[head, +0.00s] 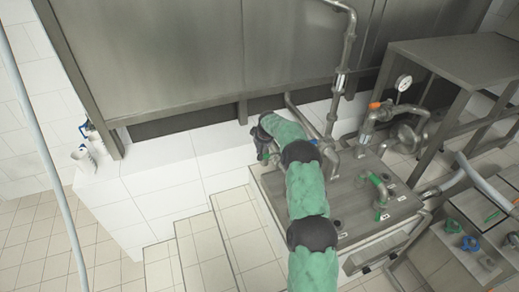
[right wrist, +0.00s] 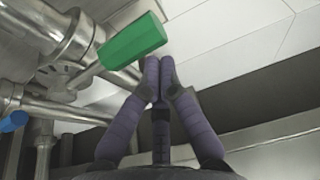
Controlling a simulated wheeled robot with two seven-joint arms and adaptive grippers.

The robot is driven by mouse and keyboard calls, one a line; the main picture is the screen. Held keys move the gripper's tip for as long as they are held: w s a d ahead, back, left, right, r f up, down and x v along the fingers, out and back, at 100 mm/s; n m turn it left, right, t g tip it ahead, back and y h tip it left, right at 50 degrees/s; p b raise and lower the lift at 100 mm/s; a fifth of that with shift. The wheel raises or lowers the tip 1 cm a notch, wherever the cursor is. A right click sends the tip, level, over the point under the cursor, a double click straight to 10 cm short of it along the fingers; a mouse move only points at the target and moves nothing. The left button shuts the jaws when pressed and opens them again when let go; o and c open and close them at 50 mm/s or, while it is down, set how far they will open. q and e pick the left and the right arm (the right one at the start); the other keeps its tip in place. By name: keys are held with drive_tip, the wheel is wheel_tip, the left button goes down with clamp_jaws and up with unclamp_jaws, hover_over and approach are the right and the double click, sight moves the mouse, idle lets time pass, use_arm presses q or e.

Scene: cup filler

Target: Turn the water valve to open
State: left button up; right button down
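A valve with a green lever handle (right wrist: 133,42) sits on metal pipework (right wrist: 68,45) in the right wrist view. The handle slants up to the right, its free end close to my fingertips. My right gripper (right wrist: 160,68) has its two fingers together at the tips, with nothing seen between them. The tips are beside the handle's end; I cannot tell whether they touch it. In the head view my right gripper (head: 264,152) is at the left end of the pipework, beside the metal tank, and my arm hides part of the pipes. My left gripper is not in view.
A large metal tank (head: 200,60) stands behind. A metal platform (head: 350,195) with pipes and other green handles (head: 380,190) lies right of my arm. A blue handle (right wrist: 14,121) shows in the wrist view. White tiled steps (head: 205,250) lie to the left.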

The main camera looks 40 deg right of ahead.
drive_tip(key=shift+s, duration=0.1)
drive_tip(key=shift+s+a+n+b, duration=0.15)
drive_tip(key=shift+s+n+b, duration=0.15)
drive_tip(key=shift+n, duration=0.1)
drive_tip(key=shift+s+a+n+y, duration=0.15)
drive_tip(key=shift+s+n+y, duration=0.1)
drive_tip(key=shift+n+y, duration=0.05)
drive_tip(key=s+d+n+g+y+b, duration=0.2)
drive_tip(key=s+d+n+y+b, duration=0.2)
drive_tip(key=s+n, duration=0.9)
drive_tip(key=shift+s+d+n+b, duration=0.3)
drive_tip(key=shift+d+n+b, duration=0.25)
drive_tip(key=shift+n, duration=0.25)
drive_tip(key=shift+a, duration=0.1)
idle(0.4)
